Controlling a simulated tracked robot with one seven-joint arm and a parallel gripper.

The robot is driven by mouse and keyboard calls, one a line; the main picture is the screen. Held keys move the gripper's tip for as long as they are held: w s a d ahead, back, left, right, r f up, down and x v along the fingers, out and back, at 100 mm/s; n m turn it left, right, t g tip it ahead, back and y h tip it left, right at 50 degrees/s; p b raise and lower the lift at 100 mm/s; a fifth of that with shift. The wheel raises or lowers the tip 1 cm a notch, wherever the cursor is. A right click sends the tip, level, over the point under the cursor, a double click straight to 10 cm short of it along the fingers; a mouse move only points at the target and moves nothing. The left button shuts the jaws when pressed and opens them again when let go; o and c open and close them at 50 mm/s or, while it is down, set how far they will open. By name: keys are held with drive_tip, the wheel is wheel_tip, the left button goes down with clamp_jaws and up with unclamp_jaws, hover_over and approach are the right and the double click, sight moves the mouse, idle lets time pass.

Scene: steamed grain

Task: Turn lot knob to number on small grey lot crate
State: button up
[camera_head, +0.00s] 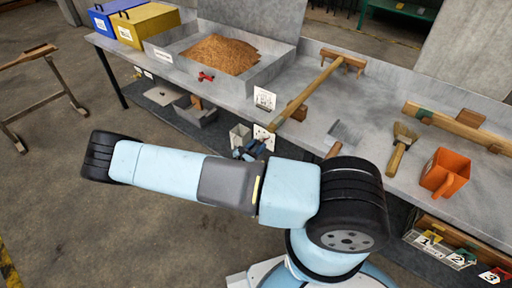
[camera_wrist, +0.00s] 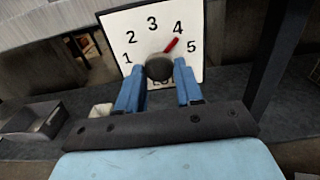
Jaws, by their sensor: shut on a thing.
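The lot knob (camera_wrist: 159,67) is dark and round, on a white dial plate (camera_wrist: 139,29) numbered 1 to 5. Its red pointer (camera_wrist: 171,44) points up and right, towards the 4. My gripper (camera_wrist: 158,80) is shut on the knob, with a blue finger on either side. In the head view my gripper (camera_head: 250,150) is at the bench front, by the partly hidden dial plate (camera_head: 265,138). A small grey crate (camera_head: 196,116) sits on the lower shelf to the left; a grey box also shows in the wrist view (camera_wrist: 35,121). I can read no number on it.
The bench (camera_head: 385,80) carries a grain tray (camera_head: 262,75), a long-handled wooden rake (camera_head: 322,84), a brush (camera_head: 401,148) and an orange scoop (camera_head: 444,173). Blue (camera_head: 102,18) and yellow (camera_head: 150,25) boxes stand at the far left. Numbered tags (camera_head: 428,240) hang at the lower right.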

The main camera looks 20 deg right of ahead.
drive_tip(key=shift+s+n, duration=0.1)
drive_tip(key=shift+n, duration=0.8)
drive_tip(key=o, duration=1)
drive_tip(key=v, duration=1.3)
drive_tip(key=shift+s+a, duration=0.2)
drive_tip(key=shift+a, duration=0.15)
